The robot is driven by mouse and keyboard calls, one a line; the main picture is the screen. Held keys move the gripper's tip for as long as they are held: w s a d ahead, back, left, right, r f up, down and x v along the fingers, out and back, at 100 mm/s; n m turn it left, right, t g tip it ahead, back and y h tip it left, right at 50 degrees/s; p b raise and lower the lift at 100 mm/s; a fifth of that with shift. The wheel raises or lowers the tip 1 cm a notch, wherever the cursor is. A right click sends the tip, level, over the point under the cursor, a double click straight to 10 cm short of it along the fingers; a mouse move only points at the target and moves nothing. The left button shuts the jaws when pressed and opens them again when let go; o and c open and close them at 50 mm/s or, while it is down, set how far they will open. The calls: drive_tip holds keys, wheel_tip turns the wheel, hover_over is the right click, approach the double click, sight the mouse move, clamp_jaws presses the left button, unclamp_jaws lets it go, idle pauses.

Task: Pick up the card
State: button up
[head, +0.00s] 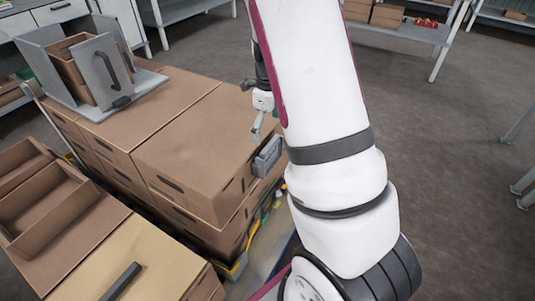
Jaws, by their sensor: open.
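I cannot make out a card for certain in the head view. My gripper (266,150) is partly visible beside my white arm, at the right edge of a large closed cardboard box (195,135). It is open, and I see nothing held in it. My arm covers much of the middle of the view and hides what lies behind it. I cannot tell whether the gripper touches the box.
Cardboard boxes are stacked on a pallet (237,268) at left. A grey holder (105,75) with a brown box inside stands on the stack. Open cardboard trays (50,210) lie at the left. A dark bar (121,281) lies at front.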

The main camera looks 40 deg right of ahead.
sight(270, 144)
drive_tip(key=shift+d+f+b, duration=0.15)
drive_tip(key=shift+f+b, duration=0.65)
drive_tip(key=shift+f, duration=1.15)
drive_tip(key=shift+d+f+b, duration=0.1)
drive_tip(key=shift+f+b, duration=0.7)
drive_tip(key=shift+f, duration=1.15)
drive_tip(key=c, duration=0.8)
